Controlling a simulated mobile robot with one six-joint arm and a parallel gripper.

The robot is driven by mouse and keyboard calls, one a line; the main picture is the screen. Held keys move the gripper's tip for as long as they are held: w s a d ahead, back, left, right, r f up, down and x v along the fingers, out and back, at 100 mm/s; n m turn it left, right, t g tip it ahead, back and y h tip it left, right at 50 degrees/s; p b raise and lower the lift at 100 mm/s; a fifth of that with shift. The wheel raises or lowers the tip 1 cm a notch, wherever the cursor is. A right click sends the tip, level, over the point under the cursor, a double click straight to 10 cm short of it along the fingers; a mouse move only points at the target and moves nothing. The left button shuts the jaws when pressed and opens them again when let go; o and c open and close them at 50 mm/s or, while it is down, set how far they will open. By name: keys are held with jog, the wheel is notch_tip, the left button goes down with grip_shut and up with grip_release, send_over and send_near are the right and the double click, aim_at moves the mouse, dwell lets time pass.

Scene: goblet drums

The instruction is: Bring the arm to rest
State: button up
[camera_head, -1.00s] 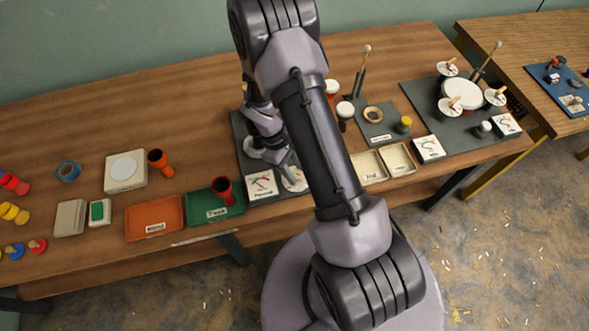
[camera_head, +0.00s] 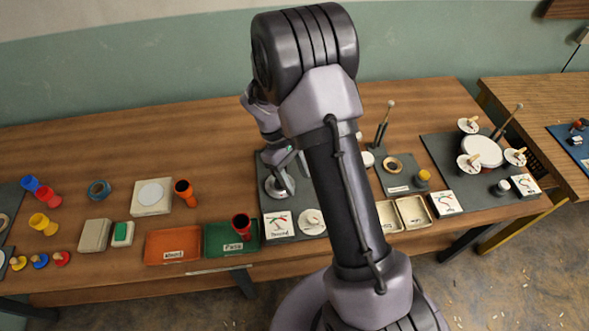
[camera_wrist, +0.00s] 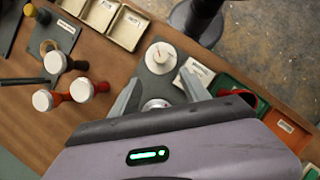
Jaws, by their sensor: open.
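My gripper (camera_wrist: 158,88) is open, its two fingers apart, with no object gripped between them. In the wrist view a silver round piece (camera_wrist: 155,104) shows between the fingers, on the dark mat. Beyond the fingertips lies a white disc (camera_wrist: 160,57) with a small knob. In the head view my gripper (camera_head: 287,157) hangs over the back of the dark mat (camera_head: 268,160), partly covered by my upper arm. The silver piece (camera_head: 280,185) stands in front of it, with a gauge card (camera_head: 279,225) near the mat's front edge. I cannot tell the exact height of the gripper.
A green tray (camera_head: 215,239) holds a red goblet drum (camera_head: 241,222); an orange tray (camera_head: 172,246) is beside it. In the wrist view white-topped drums (camera_wrist: 81,90) stand close left of the gripper. Bare table (camera_head: 140,118) lies at the back left. The wall is behind.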

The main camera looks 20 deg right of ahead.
jog(key=shift+v, duration=0.85)
jog(key=s+a+r+m+t+y+b, duration=0.1)
jog(key=s+a+r+m+t+b, duration=0.25)
jog(key=s+r, duration=0.2)
jog(key=s+a+r+m+t+y+b, duration=0.25)
jog(key=s+a+r+b, duration=0.2)
jog(key=r, duration=0.25)
jog(key=s+a+m+t+b, duration=0.3)
jog(key=s+m+b, duration=0.1)
jog(key=s, duration=0.3)
jog(key=shift+s+r+t+y, duration=0.25)
jog(key=shift+s+t+y, duration=0.05)
jog(key=shift+s+y, duration=0.1)
